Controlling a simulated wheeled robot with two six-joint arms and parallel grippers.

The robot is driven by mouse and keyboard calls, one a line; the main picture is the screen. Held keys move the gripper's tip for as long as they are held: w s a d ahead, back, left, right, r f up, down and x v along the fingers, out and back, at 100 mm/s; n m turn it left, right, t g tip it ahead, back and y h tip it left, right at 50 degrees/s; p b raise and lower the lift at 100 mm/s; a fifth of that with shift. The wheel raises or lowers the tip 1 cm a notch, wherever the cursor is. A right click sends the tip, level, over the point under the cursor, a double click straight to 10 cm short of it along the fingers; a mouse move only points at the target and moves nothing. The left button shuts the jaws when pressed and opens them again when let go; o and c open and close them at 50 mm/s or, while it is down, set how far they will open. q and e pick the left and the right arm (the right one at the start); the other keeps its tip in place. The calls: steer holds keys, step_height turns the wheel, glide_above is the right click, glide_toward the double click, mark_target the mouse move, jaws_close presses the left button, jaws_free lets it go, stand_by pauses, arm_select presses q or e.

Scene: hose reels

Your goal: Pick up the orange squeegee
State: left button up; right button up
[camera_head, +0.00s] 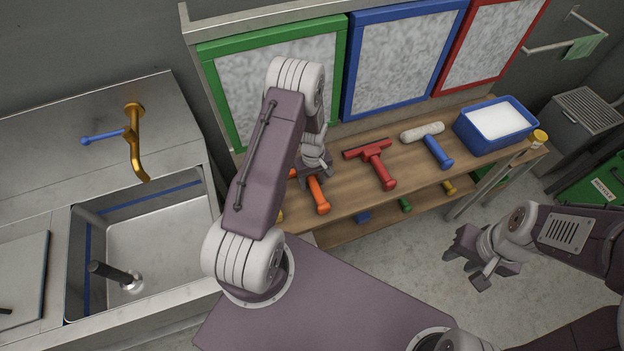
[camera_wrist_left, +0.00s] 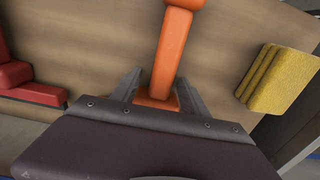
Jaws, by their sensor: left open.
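The orange squeegee (camera_head: 319,196) lies on the wooden bench, partly hidden by my left arm in the head view. In the left wrist view its orange handle (camera_wrist_left: 169,50) runs down between the two fingers. My left gripper (camera_head: 314,172) is over the squeegee. In the left wrist view this gripper (camera_wrist_left: 160,90) is open, with one finger on each side of the handle and gaps visible. The squeegee's head is not clear in either view. My right gripper (camera_head: 466,258) is over the floor, away from the bench, and its finger gap is unclear.
A red squeegee (camera_head: 376,164), a blue-handled roller (camera_head: 437,150) and a blue tub (camera_head: 473,138) are along the bench (camera_head: 345,200). A yellow block (camera_wrist_left: 282,80) lies right of the orange handle in the wrist view. A sink (camera_head: 150,250) is at left.

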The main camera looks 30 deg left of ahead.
mark_target(313, 180)
arm_select(q)
steer(key=shift+s, duration=0.1)
jaws_close()
steer(key=shift+r, duration=0.55)
step_height(313, 180, up, 3)
steer(key=shift+f+b, duration=0.1)
steer(key=shift+b, duration=0.3)
steer(key=s+d+r, duration=0.3)
steer(key=s+d, duration=0.1)
steer(key=s+d+r+b, duration=0.1)
steer(key=s+d+r, duration=0.2)
steer(key=d+r, duration=0.1)
steer(key=shift+s, duration=0.4)
steer(key=shift+s+d+r, duration=0.1)
steer(key=shift+s, duration=0.1)
steer(key=c, duration=1)
jaws_free()
steer(key=shift+c, duration=0.2)
